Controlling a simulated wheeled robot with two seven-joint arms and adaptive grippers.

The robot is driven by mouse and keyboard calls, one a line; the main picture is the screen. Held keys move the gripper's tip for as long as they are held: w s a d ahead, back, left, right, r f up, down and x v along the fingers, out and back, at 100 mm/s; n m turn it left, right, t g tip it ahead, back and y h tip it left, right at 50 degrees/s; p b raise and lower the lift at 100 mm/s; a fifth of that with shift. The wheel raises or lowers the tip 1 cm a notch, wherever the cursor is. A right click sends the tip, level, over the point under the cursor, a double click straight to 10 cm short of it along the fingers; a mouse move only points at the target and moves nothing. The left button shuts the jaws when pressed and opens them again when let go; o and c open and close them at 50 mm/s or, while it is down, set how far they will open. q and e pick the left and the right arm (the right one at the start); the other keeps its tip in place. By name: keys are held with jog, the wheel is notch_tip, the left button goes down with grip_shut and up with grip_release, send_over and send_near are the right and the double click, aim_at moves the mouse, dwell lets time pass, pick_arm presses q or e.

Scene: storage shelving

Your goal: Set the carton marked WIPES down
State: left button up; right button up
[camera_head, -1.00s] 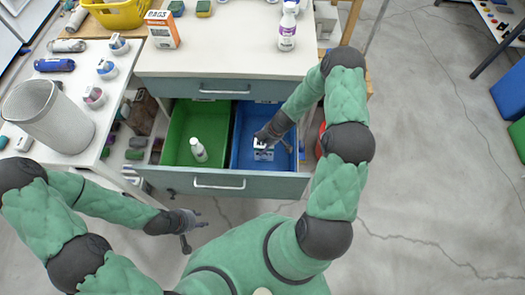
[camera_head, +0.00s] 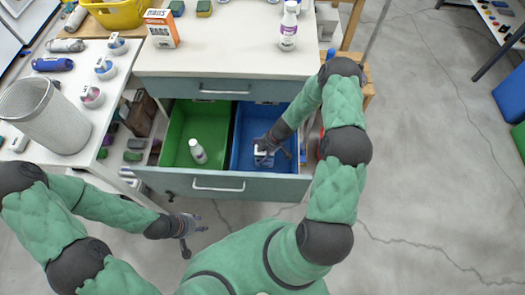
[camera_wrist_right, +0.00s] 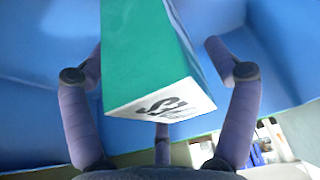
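A carton with a teal side and a white end (camera_wrist_right: 150,70) is between my right gripper's fingers in the wrist view. Dark letters show on its end; only an S is clear. In the head view a small pale part of the carton (camera_head: 262,157) shows inside the blue bin (camera_head: 247,120). My right gripper (camera_wrist_right: 160,75) also shows in the head view (camera_head: 272,150), down in the blue bin. Its fingers stand spread, with a visible gap on the carton's right side. My left gripper (camera_head: 193,233) is open and empty in front of the drawer.
The drawer (camera_head: 225,185) is pulled out; its green bin (camera_head: 180,130) holds a white bottle (camera_head: 198,151). A BAGS carton (camera_head: 162,29) and a spray bottle (camera_head: 288,28) stand on the countertop (camera_head: 225,50). A grey waste basket (camera_head: 45,115) stands at left.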

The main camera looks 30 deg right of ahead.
dwell(0.3)
jog(key=p+v, duration=0.5)
jog(key=v, duration=0.7)
jog(key=shift+r, duration=0.15)
